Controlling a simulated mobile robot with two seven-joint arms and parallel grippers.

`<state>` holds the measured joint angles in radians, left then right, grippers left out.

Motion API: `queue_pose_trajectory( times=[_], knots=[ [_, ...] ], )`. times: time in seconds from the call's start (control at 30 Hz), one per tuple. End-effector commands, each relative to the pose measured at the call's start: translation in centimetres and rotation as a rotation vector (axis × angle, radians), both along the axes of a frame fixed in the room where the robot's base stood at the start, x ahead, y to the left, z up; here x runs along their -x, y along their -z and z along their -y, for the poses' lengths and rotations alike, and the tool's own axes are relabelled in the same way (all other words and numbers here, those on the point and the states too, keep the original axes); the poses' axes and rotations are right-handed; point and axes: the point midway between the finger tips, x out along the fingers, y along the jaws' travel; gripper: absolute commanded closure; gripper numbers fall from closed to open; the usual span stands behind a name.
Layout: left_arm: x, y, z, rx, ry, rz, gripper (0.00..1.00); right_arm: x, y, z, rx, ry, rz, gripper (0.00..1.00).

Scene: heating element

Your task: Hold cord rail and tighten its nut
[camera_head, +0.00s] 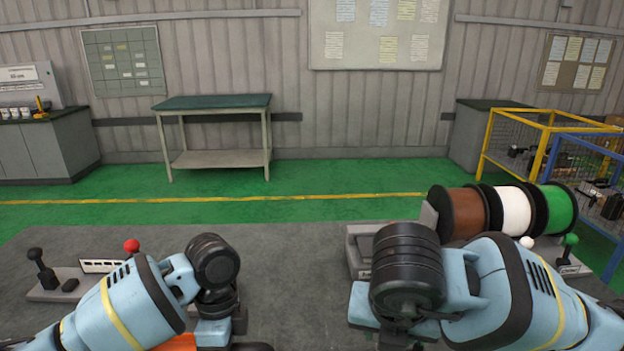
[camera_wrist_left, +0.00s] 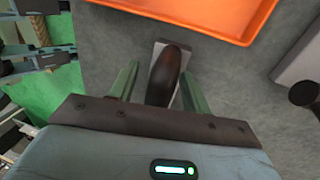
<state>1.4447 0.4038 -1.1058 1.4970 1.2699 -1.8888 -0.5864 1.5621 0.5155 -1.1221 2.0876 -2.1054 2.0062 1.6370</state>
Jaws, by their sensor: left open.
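In the left wrist view my left gripper (camera_wrist_left: 158,78) has its two green fingers apart. A dark brown, rounded handle-like piece (camera_wrist_left: 166,72) on a small pale grey block (camera_wrist_left: 159,46) shows between them. I cannot tell whether the fingers touch it. In the head view both my arms reach over the grey worktop, but their grippers are hidden or below the frame. I cannot make out the cord rail or its nut in either view.
An orange tray (camera_wrist_left: 215,10) lies beyond the left gripper on the grey worktop (camera_head: 300,270). Brown (camera_head: 468,209), white (camera_head: 514,209) and green (camera_head: 558,208) spools stand at the right. A black lever (camera_head: 40,265) and a red knob (camera_head: 131,246) stand at the left. The worktop middle is clear.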

Motion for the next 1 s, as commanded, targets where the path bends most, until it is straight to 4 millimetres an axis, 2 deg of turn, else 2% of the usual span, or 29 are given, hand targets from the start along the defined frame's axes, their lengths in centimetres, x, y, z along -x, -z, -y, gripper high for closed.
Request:
queue_pose_trajectory(
  times=[0.17,0.27,0.37,0.7,0.8,1.0],
  knots=[
    [-0.1,-0.2,0.0,0.001,0.0,0.001,0.52,0.0,0.0,0.0,0.0,0.0,0.0,0.61],
    [-0.3,-1.0,0.1,0.002,0.0,0.003,0.52,0.0,0.0,0.0,0.0,0.0,0.0,0.61],
    [-0.5,-2.4,0.1,0.001,0.0,0.003,0.52,0.0,0.0,0.0,0.0,0.0,0.0,0.61],
    [-1.9,-9.0,0.0,-0.001,-0.001,0.004,0.52,0.0,0.0,0.0,0.0,0.0,0.0,0.61],
    [-2.1,-10.3,0.0,-0.002,-0.001,0.004,0.52,0.0,0.0,0.0,0.0,0.0,0.0,0.61],
    [-2.3,-11.6,0.0,0.0,-0.001,0.0,0.52,0.0,0.0,0.0,0.0,0.0,0.0,0.61]
  ],
)
